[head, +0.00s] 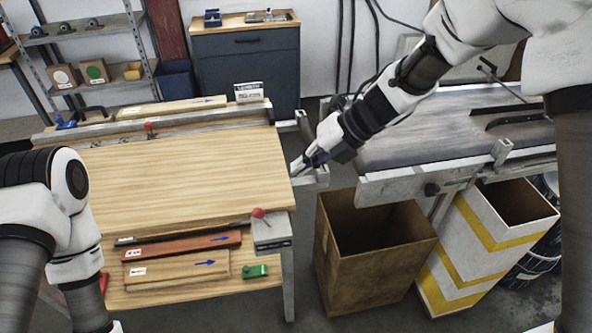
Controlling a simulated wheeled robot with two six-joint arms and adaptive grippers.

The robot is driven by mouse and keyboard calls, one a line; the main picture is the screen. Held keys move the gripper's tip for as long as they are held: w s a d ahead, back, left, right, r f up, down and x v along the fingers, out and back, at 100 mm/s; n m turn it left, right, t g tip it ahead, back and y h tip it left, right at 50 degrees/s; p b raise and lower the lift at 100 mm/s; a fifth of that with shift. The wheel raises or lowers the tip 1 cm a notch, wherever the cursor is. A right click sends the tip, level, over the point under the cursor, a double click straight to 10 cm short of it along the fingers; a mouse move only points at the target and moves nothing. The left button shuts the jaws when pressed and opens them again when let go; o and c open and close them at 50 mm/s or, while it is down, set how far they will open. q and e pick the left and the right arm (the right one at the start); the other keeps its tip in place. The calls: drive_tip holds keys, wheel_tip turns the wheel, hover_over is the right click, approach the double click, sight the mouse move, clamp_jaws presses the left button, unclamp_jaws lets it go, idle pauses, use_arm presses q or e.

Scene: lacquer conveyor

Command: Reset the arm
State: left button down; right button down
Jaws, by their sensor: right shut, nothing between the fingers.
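My right arm comes in from the upper right, and its gripper (308,163) hangs over the gap at the right edge of the wooden table. The right gripper is shut and empty, pointing down and left. My left arm comes in at the left edge and bends downward in front of the table's left side. My left gripper is outside the view.
The wooden table (180,185) has a clear top. A red knob (257,212) stands at its front right corner. A grey conveyor (430,135) lies to the right. Below it stand an open brown box (365,275) and a white-yellow bin (468,262). Boards (180,268) lie on the lower shelf.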

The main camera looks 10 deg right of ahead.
drive_tip(key=s+f+m+g+b, duration=0.1)
drive_tip(key=s+f+m, duration=0.55)
drive_tip(key=f, duration=0.65)
drive_tip(key=s+f+m+g, duration=0.1)
drive_tip(key=s+f+m, duration=0.55)
drive_tip(key=f, duration=0.65)
drive_tip(key=s+d+f+m+h, duration=0.4)
drive_tip(key=s+d+m, duration=0.2)
drive_tip(key=m, duration=0.5)
drive_tip(key=s+d+f+m+h, duration=0.4)
drive_tip(key=s+d+m, duration=0.3)
drive_tip(key=s+m, duration=0.2)
drive_tip(key=m, duration=0.2)
drive_tip(key=shift+s+d+f+m, duration=0.25)
drive_tip(key=shift+m, duration=0.05)
